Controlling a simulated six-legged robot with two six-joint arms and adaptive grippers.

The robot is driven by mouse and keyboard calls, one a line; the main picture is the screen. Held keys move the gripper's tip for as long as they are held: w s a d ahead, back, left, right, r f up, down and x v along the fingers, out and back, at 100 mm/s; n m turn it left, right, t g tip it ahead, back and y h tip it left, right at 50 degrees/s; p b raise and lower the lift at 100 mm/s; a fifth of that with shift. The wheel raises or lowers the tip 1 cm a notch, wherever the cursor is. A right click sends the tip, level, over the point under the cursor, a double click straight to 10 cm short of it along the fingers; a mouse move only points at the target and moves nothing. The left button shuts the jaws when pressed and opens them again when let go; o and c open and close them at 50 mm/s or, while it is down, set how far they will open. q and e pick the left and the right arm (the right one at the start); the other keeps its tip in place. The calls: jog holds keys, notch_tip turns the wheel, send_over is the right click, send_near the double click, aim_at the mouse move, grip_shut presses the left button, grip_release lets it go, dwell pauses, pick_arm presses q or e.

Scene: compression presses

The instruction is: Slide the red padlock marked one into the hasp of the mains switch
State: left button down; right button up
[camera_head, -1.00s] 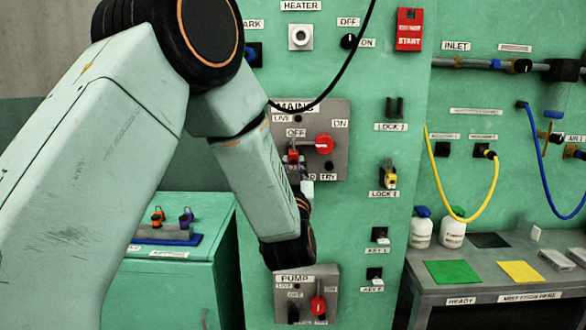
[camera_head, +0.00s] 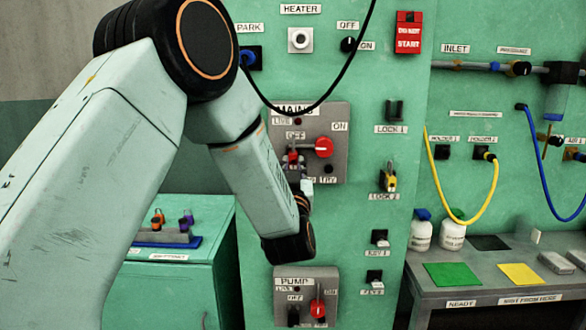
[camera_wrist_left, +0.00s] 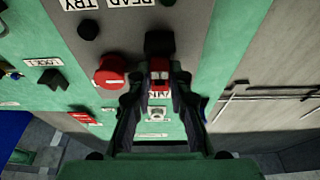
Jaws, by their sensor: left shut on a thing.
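The mains switch is a grey panel (camera_head: 338,168) on the green press cabinet, with a round red knob (camera_head: 324,147) that also shows in the wrist view (camera_wrist_left: 110,77). My left gripper (camera_head: 303,172) is in front of the panel's left half, shut on the small red padlock (camera_head: 293,158). In the wrist view the padlock (camera_wrist_left: 158,72) sits between the fingertips, with a dark block just above it in the picture. The hasp is hidden or too small to make out. I cannot tell whether the shackle is in it. The padlock's marking is not readable. My right gripper is out of view.
The pump switch panel (camera_head: 330,278) is just below my left wrist. A black cable (camera_head: 345,75) hangs above the mains panel. A yellow lock (camera_head: 389,181) hangs at lock two, to the right. A bench (camera_head: 435,295) with green and yellow mats stands at the lower right.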

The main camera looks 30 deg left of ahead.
pick_arm(q)
jog(key=shift+w+a, duration=0.2)
jog(key=shift+w, duration=0.1)
jog(key=c, duration=1.2)
grip_release()
jog(key=shift+o, duration=0.2)
jog(key=v, duration=1.2)
